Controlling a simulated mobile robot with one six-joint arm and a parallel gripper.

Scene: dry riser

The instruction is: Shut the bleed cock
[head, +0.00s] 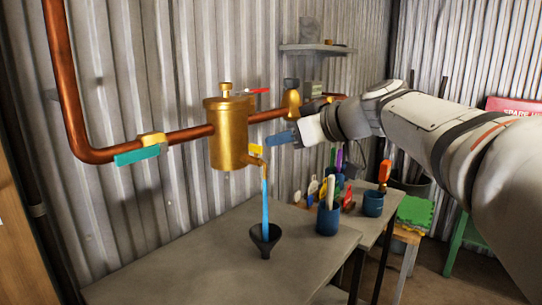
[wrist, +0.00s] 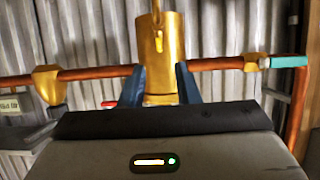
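The brass vessel (head: 229,130) hangs on a copper pipe. The bleed cock (head: 257,161) is low on its right side, with a small yellow handle (head: 256,150). A blue stream (head: 265,205) runs from the cock into a black funnel (head: 265,241) on the table. My gripper (head: 272,139) is just right of the vessel, slightly above the yellow handle and apparently apart from it. In the wrist view, my blue fingers (wrist: 159,68) are spread, with the vessel (wrist: 159,80) beyond the gap. The cock's spout (wrist: 157,18) shows at the top of this inverted view.
A teal-handled valve (head: 137,155) is on the left pipe, and a red handle (head: 257,91) is above right of the vessel. A small shelf (head: 316,48) is on the corrugated wall.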

